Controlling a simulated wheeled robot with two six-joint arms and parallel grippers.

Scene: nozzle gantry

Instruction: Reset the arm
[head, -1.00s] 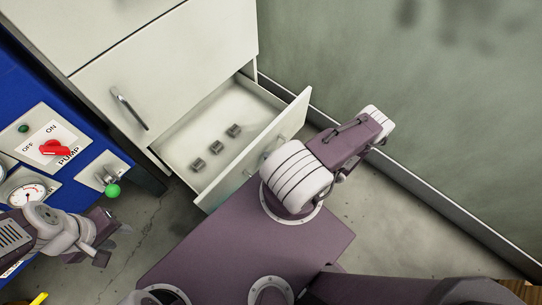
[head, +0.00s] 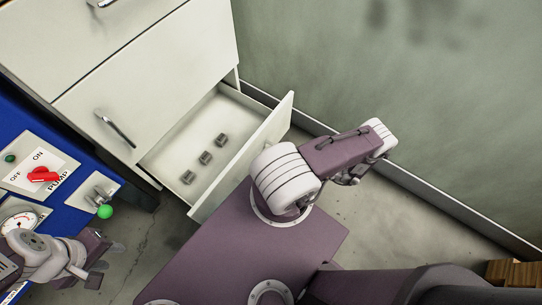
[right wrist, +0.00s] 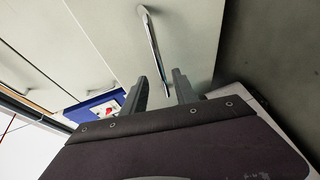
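My right arm (head: 343,152) stretches to the right in the head view, beside the open drawer; its gripper is not clear there. In the right wrist view my right gripper (right wrist: 161,90) has its fingers apart with nothing between them. A cabinet handle (right wrist: 154,45) shows behind the fingers. My left gripper (head: 108,262) is at the lower left of the head view, near the blue pump panel (head: 72,215). Its fingers look apart and empty.
A white cabinet (head: 160,70) has its low drawer (head: 243,158) pulled open, with several small grey metal blocks (head: 205,157) inside. The panel has a red pump switch (head: 43,174) and a green-tipped lever (head: 105,211). A grey wall (head: 440,90) stands at right. A wooden object (head: 515,272) shows lower right.

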